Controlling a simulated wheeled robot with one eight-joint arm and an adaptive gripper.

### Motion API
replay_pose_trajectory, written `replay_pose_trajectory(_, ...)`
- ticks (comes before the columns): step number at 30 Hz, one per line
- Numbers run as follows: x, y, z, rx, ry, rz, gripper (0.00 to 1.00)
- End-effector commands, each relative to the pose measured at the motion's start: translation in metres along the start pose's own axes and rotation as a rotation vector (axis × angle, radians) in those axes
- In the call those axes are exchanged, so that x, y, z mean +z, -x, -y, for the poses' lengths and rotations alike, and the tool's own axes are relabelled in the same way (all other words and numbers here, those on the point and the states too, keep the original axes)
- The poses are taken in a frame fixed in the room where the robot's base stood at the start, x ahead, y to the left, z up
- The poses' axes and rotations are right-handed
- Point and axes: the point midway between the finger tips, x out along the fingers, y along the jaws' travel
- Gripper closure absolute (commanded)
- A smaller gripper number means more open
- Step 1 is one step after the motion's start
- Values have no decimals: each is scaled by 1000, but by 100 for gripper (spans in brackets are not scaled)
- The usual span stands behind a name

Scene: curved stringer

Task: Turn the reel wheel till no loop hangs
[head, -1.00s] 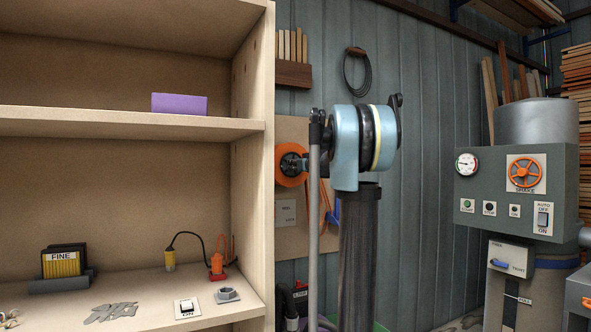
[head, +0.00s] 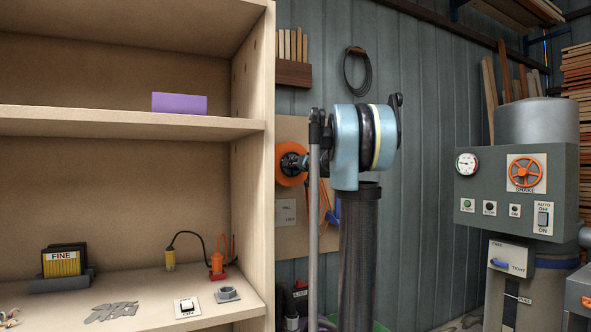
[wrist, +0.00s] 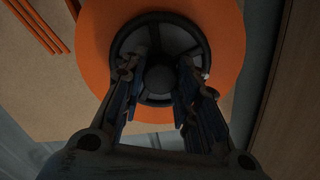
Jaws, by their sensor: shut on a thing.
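The orange reel (head: 288,181) is on the tan board, partly hidden behind my arm. In the wrist view its orange disc (wrist: 228,45) fills the upper middle, with a dark round wheel (wrist: 160,18) with a hub in front of it. My gripper (wrist: 163,75) reaches up to this wheel, with one finger on each side of the hub, shut on the wheel. In the head view my gripper (head: 293,162) is small and dark against the reel. An orange strand (head: 323,203) shows right of my arm's thin link; I cannot tell whether it hangs in a loop.
A wooden shelf unit (head: 250,150) stands close on the left. A small plate (head: 285,212) is on the board below the reel. A grey machine panel (head: 480,185) with an orange handwheel (head: 525,172) is at right. A dark cable coil (head: 357,70) hangs on the wall.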

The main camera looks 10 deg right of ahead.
Motion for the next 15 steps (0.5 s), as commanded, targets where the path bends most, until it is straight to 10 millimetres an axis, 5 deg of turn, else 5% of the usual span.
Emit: replay_pose_trajectory(15, -1, 0, -3, 4, -489, -3, 95)
